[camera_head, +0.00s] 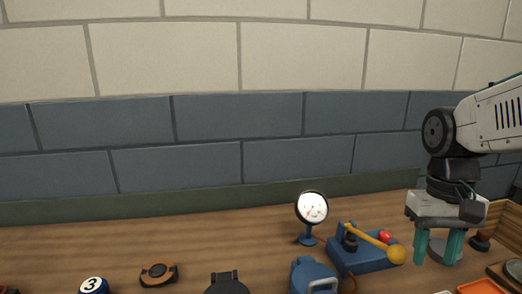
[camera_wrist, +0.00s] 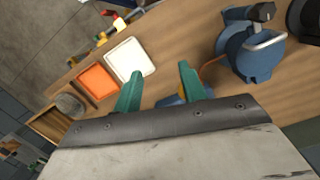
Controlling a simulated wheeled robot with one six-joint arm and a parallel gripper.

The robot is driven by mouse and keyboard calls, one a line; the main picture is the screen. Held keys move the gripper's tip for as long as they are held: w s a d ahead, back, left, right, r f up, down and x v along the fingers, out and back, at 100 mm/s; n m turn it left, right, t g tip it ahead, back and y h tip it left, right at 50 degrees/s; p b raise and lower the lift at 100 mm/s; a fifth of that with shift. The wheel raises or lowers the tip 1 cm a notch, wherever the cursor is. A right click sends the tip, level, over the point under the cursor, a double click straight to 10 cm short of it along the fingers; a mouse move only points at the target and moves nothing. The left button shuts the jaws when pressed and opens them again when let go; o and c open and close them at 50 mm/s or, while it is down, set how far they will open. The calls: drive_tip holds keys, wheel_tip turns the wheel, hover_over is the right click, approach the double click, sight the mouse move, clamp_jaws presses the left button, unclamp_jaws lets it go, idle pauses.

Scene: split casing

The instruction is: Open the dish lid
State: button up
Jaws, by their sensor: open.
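A round blue lidded vessel (camera_head: 313,275) with a pale bar handle stands at the front of the bench in the head view, cut by the lower edge. The same vessel shows at the upper right of the wrist view (camera_wrist: 254,62). A dark hinged round piece (camera_head: 226,284) lies left of it, also partly cut off. I cannot tell for certain which of the two is the dish. My gripper (camera_head: 438,246) is at the right of the head view, well apart from both. Its teal fingers also show in the wrist view (camera_wrist: 158,85), spread open with nothing held between them.
A blue box with a yellow-knobbed lever (camera_head: 365,256) stands between the vessel and my gripper. A dial gauge (camera_head: 312,208) is behind it. An orange tray (camera_wrist: 97,82) and a white tray (camera_wrist: 130,58) lie near my gripper.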

drive_tip(key=s+a+n+t, duration=0.1)
drive_tip(key=s+a+t, duration=0.2)
drive_tip(key=s, duration=0.7)
drive_tip(key=shift+s+a+r, duration=0.15)
drive_tip(key=shift+a+r, duration=0.1)
drive_tip(key=shift+a, duration=0.15)
drive_tip(key=shift+d, duration=0.1)
